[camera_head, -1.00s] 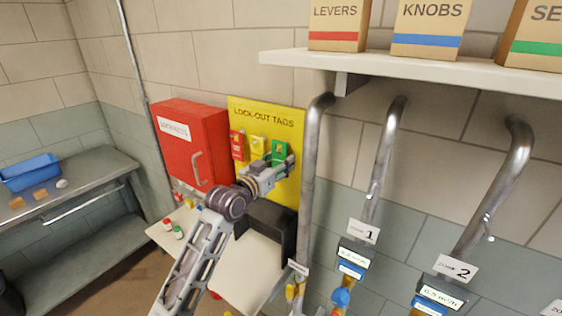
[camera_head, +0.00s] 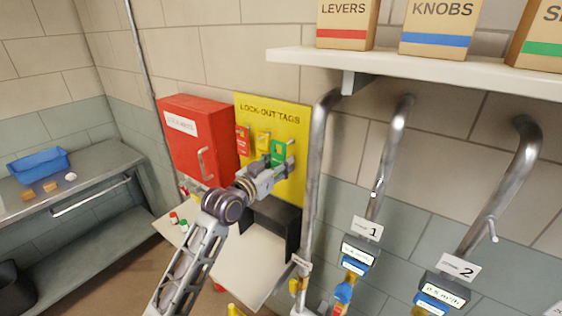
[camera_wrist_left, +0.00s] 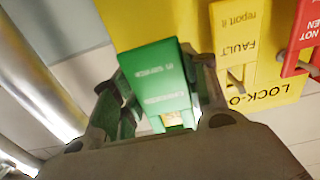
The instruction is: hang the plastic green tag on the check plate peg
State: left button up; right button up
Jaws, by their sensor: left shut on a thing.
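The green tag (camera_head: 278,150) is at the right end of a row of tags on the yellow lock-out tags board (camera_head: 270,107). My left gripper (camera_head: 284,163) is at this tag and shut on it. In the left wrist view the green tag (camera_wrist_left: 157,76) shows between the two fingers (camera_wrist_left: 163,92), with small writing on its face. I cannot tell whether it still hangs on its peg. I cannot make out a check plate peg. My right gripper is not in view.
A yellow tag (camera_head: 263,141) and a red tag (camera_head: 243,139) hang left of the green one. A red box (camera_head: 200,143) is left of the board. A black stand (camera_head: 270,224) sits below. A grey vertical pipe (camera_head: 315,180) stands close to the right.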

aim_at(278, 164)
pick_arm(q)
jog(key=shift+p+v, duration=0.4)
jog(key=shift+v, duration=1.3)
jog(key=shift+a+f, duration=0.1)
dwell(1.1)
